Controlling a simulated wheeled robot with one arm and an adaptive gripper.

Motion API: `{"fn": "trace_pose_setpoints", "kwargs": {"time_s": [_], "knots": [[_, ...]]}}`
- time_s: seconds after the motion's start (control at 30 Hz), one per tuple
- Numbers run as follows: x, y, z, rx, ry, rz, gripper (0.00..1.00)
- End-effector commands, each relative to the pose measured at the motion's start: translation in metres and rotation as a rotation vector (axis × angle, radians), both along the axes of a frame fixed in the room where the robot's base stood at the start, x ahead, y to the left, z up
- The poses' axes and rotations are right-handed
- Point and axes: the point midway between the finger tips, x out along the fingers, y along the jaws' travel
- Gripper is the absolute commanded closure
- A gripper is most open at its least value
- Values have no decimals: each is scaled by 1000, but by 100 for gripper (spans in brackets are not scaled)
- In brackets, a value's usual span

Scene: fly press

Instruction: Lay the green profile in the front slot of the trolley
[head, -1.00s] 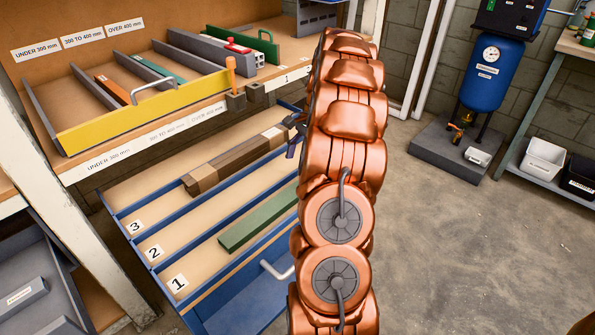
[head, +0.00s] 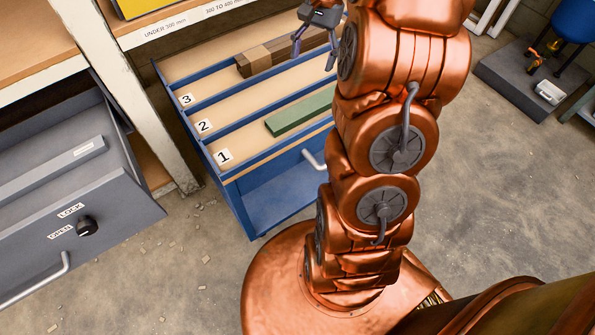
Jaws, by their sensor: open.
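The green profile (head: 298,114) lies flat in the front compartment of the blue trolley (head: 262,200), the one marked 1. It lies along the divider towards compartment 2, and my arm hides its right end. My gripper (head: 314,58) is open and empty, with its fingers pointing down. It is above the rear part of the trolley, in front of the brown bar in the picture and apart from the green profile.
A brown bar (head: 262,60) with a lighter band lies in compartment 3. Compartment 2 looks empty. A grey drawer (head: 110,205) with a knob stands open at left. A shelf (head: 165,30) overhangs the trolley's back.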

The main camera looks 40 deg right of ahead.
Motion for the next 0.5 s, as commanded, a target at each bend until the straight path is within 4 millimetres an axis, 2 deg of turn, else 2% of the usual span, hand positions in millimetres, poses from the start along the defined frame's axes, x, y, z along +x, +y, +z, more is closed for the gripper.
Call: {"fn": "trace_pose_setpoints", "kwargs": {"time_s": [0.03,0.2,0.37,0.5], "knots": [[-5,20,4,-7,-6,61,23],[-31,77,10,-27,-26,260,23],[-62,121,10,-50,-42,441,23],[-97,152,7,-66,-50,596,23]]}}
